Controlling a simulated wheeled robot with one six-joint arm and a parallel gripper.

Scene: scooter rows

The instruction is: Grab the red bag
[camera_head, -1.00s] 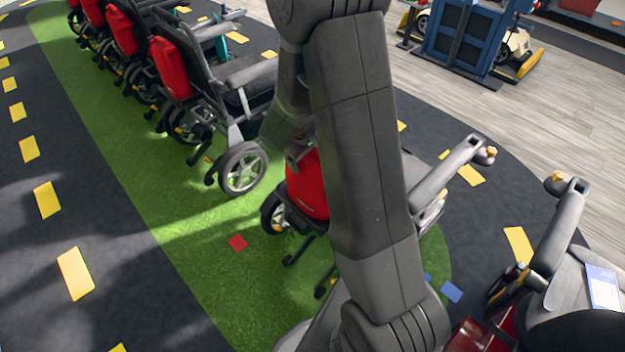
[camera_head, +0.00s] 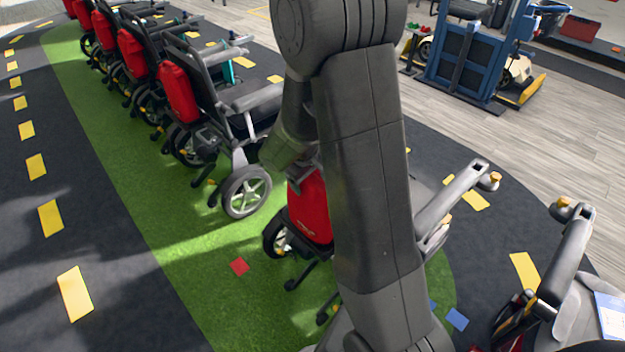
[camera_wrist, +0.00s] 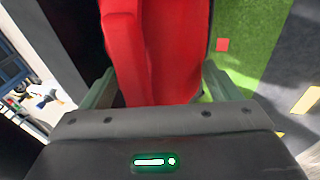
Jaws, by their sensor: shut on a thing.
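The red bag (camera_head: 311,208) hangs at the back of the nearest scooter chair, partly hidden behind my arm in the head view. In the wrist view the red bag (camera_wrist: 160,50) fills the space between the two green-grey fingers of my gripper (camera_wrist: 158,88). My gripper is shut on it. In the head view my gripper (camera_head: 288,150) is at the top of the bag, and its fingertips are hard to make out. The bag's far end runs out of the wrist view.
A row of chairs with similar red bags (camera_head: 178,93) stands at upper left on the green strip (camera_head: 150,190). Another grey seat (camera_head: 575,300) is at lower right. A blue stand (camera_head: 465,62) is at the back. The dark lane at left is clear.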

